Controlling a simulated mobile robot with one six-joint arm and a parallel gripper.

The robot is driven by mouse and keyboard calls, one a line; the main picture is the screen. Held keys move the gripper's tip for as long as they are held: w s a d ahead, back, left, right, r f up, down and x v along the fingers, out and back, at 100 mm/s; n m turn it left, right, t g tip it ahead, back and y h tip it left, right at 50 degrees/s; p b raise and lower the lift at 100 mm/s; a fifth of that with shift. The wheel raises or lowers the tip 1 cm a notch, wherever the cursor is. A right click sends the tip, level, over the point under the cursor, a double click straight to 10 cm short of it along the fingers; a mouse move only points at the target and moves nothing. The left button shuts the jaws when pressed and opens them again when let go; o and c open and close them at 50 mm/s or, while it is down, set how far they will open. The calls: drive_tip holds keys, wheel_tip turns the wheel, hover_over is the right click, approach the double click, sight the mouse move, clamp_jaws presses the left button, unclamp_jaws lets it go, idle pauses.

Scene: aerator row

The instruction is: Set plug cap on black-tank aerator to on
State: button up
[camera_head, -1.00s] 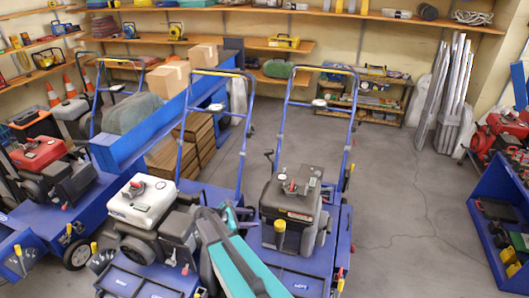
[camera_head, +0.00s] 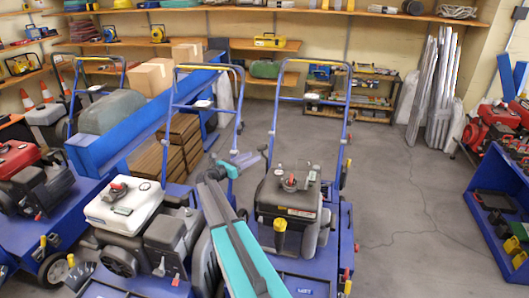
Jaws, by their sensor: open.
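The black-tank aerator (camera_head: 291,203) stands right of centre, with a dark tank, a red-topped part (camera_head: 289,181) on it and a yellow-topped part (camera_head: 280,226) at its front. I cannot make out which small part is the plug cap or how it is set. My arm, teal and dark, rises from the bottom along the left of this aerator. My gripper (camera_head: 240,162) is at its far end, up and left of the black tank and apart from it. It is small and pale, open, and I see nothing held in it.
The white-tank aerator (camera_head: 125,205) stands to the left, close to my arm. A red-tank machine (camera_head: 25,165) is farther left. Blue handlebars (camera_head: 348,110) rise behind the black tank. Bare floor (camera_head: 395,190) lies to the right, before a blue bin (camera_head: 490,225).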

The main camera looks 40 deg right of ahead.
drive_tip(key=shift+w+a, duration=0.15)
drive_tip(key=shift+a, duration=0.05)
drive_tip(key=d, duration=1.1)
drive_tip(key=shift+s+d, duration=0.35)
drive_tip(key=shift+d, duration=0.05)
clamp_jaws()
drive_tip(key=shift+w+a+r, duration=0.1)
drive_tip(key=shift+w+r, duration=0.05)
drive_tip(key=shift+w, duration=0.05)
